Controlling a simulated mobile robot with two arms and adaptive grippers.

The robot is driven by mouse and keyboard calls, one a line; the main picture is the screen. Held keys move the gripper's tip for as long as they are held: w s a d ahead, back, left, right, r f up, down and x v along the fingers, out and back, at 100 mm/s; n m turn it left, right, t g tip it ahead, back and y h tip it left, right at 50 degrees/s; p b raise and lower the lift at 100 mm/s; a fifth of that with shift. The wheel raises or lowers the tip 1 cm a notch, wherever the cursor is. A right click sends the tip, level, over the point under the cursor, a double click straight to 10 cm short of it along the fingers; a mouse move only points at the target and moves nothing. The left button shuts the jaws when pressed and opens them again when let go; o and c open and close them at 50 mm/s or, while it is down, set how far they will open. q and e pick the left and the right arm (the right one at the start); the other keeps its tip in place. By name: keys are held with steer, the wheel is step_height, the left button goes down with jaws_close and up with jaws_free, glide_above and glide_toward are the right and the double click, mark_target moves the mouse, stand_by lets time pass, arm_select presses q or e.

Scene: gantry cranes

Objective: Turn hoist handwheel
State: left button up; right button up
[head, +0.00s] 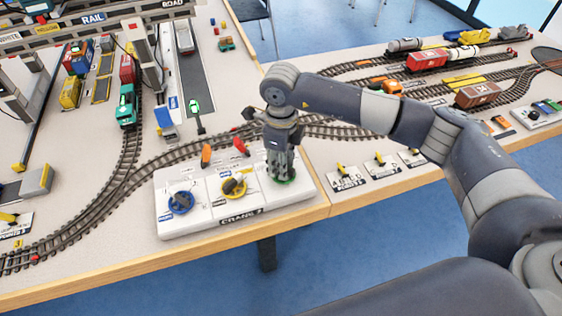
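A white control panel (203,222) marked CRANE 2 lies at the table's front edge. It carries a blue handwheel (181,203) at left, a yellow handwheel (234,190) in the middle and a green handwheel (284,181) at right. The small labels are too blurred to tell which wheel is the hoist. My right gripper (282,172) points down over the green handwheel and hides most of it; only parts of the green rim show. Whether its fingers are closed on the wheel cannot be told. My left gripper is not in view.
Curved rail track (140,178) runs behind the panel. A crane leg (148,62) and a green locomotive (127,105) stand behind left. Yellow switch levers (345,176) lie right of the panel.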

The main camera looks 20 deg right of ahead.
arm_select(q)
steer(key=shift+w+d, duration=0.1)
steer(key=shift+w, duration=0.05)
arm_select(e)
step_height(320, 180, up, 12)
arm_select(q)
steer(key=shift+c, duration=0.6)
arm_select(e)
steer(key=shift+f, duration=0.1)
stand_by(0.7)
